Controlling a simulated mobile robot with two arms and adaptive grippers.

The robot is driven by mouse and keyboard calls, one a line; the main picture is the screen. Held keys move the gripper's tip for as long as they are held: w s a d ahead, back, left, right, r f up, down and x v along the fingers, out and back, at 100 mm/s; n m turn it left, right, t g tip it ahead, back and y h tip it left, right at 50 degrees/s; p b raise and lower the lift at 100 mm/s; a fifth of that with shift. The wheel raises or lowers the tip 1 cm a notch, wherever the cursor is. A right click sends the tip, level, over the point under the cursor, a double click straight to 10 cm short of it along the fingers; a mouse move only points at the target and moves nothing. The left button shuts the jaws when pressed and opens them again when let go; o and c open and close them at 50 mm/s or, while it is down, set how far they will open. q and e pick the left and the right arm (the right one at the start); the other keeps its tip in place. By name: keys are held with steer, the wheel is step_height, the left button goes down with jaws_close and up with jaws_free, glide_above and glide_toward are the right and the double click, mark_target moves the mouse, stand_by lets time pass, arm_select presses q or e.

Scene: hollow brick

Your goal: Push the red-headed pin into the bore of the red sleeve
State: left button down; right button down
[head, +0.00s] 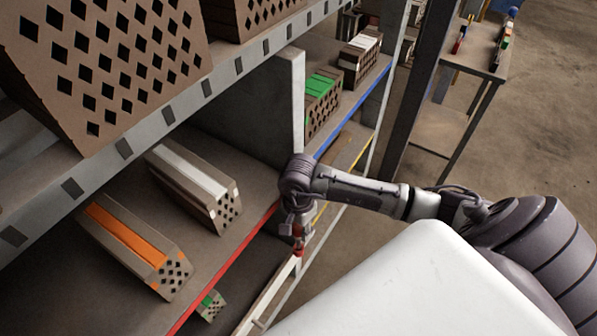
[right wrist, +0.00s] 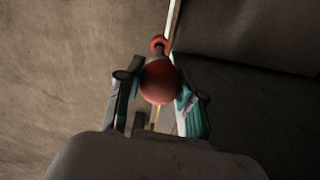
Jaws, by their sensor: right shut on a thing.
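In the right wrist view, the round red head of the pin (right wrist: 160,84) sits between the two fingers of my right gripper (right wrist: 160,98), which is shut on it. A smaller red piece, apparently the red sleeve (right wrist: 158,43), shows just beyond the head; its bore cannot be made out. In the head view, my right gripper (head: 298,228) points down at the shelf front, with red at its fingers. The apparent red sleeve (head: 299,251) is just below it, by the pale rail. Whether pin and sleeve touch is unclear. My left gripper is not in view.
Hollow bricks with an orange stripe (head: 128,234) and a white stripe (head: 188,176) lie on the shelf at left. A red-edged shelf (head: 232,262) and a grey upright panel (head: 277,100) stand close to my right arm. Open floor lies at right.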

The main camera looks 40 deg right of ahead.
mark_target(299, 247)
steer(key=shift+f+b, duration=3.1)
steer(key=shift+f, duration=0.3)
stand_by(0.4)
steer(key=c, duration=0.6)
jaws_free()
steer(key=shift+c, duration=0.2)
step_height(299, 247, up, 8)
steer(key=shift+f, duration=0.2)
